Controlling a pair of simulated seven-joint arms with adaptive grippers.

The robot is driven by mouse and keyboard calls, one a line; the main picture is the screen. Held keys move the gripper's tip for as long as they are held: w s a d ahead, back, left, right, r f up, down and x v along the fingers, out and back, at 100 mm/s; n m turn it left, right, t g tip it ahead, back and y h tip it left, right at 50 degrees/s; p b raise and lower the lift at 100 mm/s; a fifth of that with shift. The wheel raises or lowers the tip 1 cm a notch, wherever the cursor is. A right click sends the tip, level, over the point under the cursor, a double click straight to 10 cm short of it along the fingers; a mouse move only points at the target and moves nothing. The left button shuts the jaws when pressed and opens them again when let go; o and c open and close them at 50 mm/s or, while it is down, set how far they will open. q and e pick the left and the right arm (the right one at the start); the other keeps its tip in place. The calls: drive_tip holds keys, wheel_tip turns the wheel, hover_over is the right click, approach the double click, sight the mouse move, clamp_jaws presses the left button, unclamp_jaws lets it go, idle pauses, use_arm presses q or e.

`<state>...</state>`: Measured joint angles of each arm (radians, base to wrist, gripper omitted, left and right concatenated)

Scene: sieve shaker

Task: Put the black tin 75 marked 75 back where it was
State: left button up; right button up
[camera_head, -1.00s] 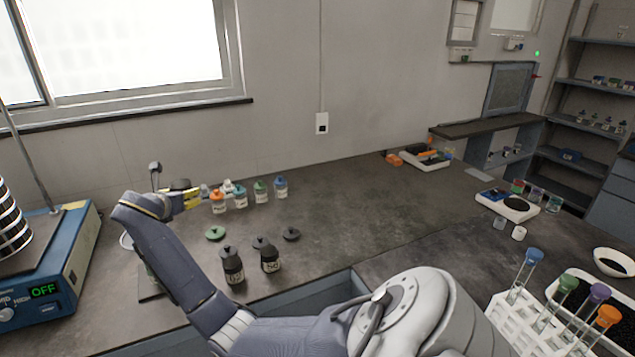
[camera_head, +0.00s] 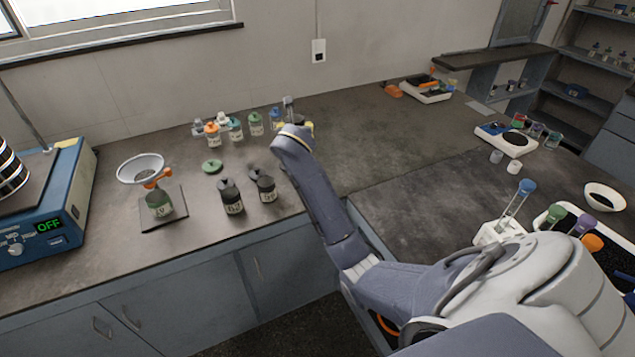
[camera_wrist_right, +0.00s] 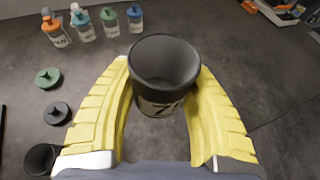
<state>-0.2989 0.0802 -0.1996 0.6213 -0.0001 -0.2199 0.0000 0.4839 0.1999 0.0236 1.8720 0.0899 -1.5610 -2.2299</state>
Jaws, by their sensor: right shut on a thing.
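In the right wrist view the black tin 75 (camera_wrist_right: 163,108) is upright and open at the top, its pale label only partly readable. My right gripper (camera_wrist_right: 165,80) has its yellow fingers closed around its sides. In the head view the right gripper (camera_head: 308,127) is mostly hidden behind my wrist, near the back middle of the bench, and the tin is hidden there. Two other black tins (camera_head: 230,197) (camera_head: 266,187) stand front left of it. A black lid (camera_wrist_right: 57,114) lies on the bench in the wrist view. My left gripper is out of view.
Several colour-capped bottles (camera_head: 212,134) stand near the wall. A green lid (camera_head: 212,167) lies before them.

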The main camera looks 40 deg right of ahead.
drive_tip(key=f, duration=2)
drive_tip(key=shift+s+d, duration=0.2)
drive_tip(key=shift+f, duration=0.15)
drive_tip(key=o, duration=1.1)
drive_tip(key=shift+o, duration=0.2)
